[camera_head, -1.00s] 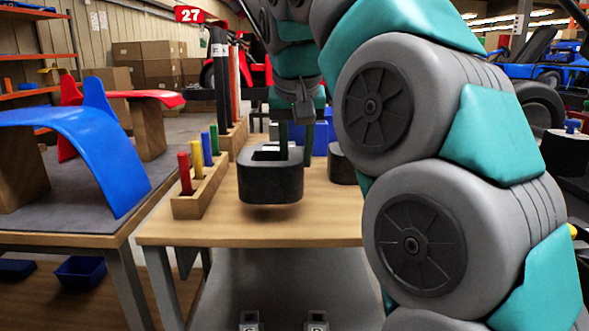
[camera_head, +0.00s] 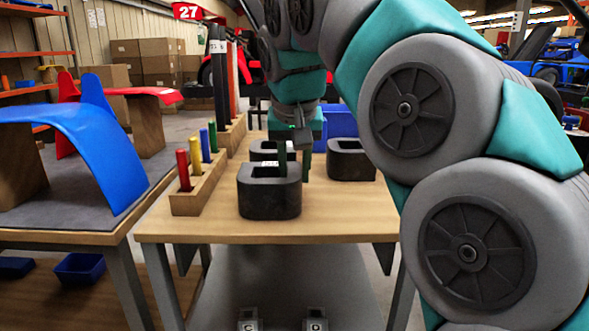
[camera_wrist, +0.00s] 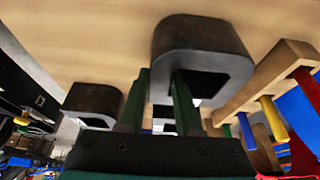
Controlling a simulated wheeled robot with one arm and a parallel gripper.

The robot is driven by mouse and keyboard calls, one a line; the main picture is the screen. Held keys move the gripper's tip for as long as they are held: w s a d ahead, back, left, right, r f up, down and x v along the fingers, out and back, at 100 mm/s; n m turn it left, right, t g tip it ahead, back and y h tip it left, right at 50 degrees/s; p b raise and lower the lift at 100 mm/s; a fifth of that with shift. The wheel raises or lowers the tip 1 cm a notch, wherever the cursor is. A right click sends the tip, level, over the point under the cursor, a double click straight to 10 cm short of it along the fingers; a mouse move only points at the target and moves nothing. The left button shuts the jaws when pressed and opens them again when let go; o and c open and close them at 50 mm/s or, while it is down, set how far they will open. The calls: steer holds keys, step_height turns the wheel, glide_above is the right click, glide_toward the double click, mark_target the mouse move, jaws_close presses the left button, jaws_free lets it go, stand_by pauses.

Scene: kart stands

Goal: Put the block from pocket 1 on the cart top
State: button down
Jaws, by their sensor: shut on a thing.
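A black block (camera_head: 268,197) with an opening in its top is at the front of the wooden cart top (camera_head: 335,222), its underside at or very near the surface. My gripper (camera_head: 294,168) is shut on its wall, one finger inside the opening and one outside. In the wrist view, the green fingers of my gripper (camera_wrist: 158,100) reach the same block (camera_wrist: 200,48). A second black block (camera_head: 352,160) stands to the right on the cart top. A third black block (camera_head: 262,149) is partly hidden behind the held one.
A wooden rack (camera_head: 200,197) with red, yellow, blue and green pegs stands close left of the held block. Behind it are tall rods in a wooden holder (camera_head: 233,135) and a blue bin (camera_head: 341,120). A table with a blue curved panel (camera_head: 85,130) is left.

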steer(key=c, duration=0.6)
jaws_free()
steer(key=shift+s+r, duration=0.15)
steer(key=shift+r, duration=0.45)
steer(key=p+v, duration=0.2)
steer(key=v, duration=0.4)
steer(key=shift+r, duration=0.2)
steer(key=shift+s, duration=0.2)
